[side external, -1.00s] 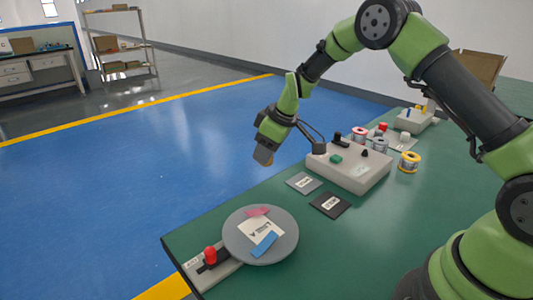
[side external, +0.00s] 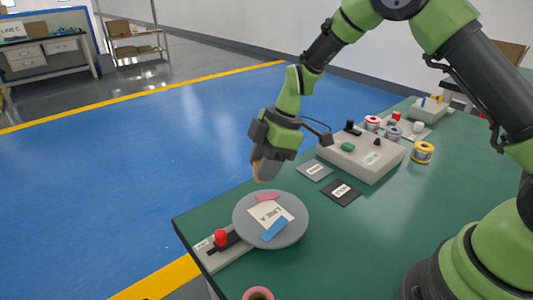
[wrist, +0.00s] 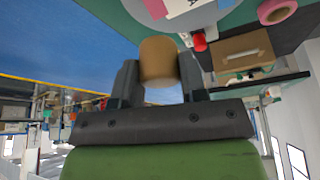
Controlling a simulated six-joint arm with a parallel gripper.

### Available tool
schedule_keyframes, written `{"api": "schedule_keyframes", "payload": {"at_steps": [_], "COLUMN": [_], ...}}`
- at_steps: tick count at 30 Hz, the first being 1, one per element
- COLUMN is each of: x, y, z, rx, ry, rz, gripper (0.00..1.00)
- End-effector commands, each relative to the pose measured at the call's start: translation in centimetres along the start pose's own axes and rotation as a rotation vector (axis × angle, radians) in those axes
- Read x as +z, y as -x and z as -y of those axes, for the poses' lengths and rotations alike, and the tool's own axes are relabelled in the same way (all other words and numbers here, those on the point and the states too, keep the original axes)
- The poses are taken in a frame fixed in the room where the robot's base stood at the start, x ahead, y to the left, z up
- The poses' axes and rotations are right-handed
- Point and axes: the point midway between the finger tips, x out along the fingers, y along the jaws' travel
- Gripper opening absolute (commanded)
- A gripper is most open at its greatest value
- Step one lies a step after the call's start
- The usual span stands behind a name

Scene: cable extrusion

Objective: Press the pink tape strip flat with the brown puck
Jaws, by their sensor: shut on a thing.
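A round grey plate (side external: 296,205) lies near the left end of the green table. On it is a white label (side external: 267,214) with a pink tape strip (side external: 267,197) at its far edge and a blue strip (side external: 274,229) at its near edge. My gripper (side external: 266,172) is above the plate's far edge, apart from the pink strip. It is shut on the brown puck (wrist: 159,62), which shows between the two fingers in the wrist view. In the side view the puck is partly hidden by the fingers. Part of the pink strip (wrist: 155,8) shows at the wrist view's top edge.
A red knob (side external: 220,237) stands on a base left of the plate. A grey card (side external: 314,171) and a black card (side external: 341,192) lie right of it. A pale box (side external: 365,160) and several spools stand farther back. A pink roll (side external: 258,293) is at the bottom edge.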

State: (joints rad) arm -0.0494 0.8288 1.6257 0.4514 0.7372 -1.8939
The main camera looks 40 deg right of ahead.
Motion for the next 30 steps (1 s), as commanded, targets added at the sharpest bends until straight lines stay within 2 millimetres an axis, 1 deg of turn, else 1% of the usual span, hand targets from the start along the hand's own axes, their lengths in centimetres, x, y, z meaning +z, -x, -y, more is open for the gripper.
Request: {"api": "schedule_keyframes", "payload": {"at_steps": [9, 15, 20, 30], "x": [1.4, 1.9, 2.1, 2.1], "y": [-3.2, -4.5, -4.8, -4.8], "z": [0.0, 0.0, -0.1, -0.1], "rx": [0.0, 0.003, 0.003, 0.004], "ry": [-0.005, -0.005, -0.004, -0.004], "rz": [0.003, 0.003, 0.003, 0.003], "gripper": [0.2, 0.2, 0.2, 0.2]}}
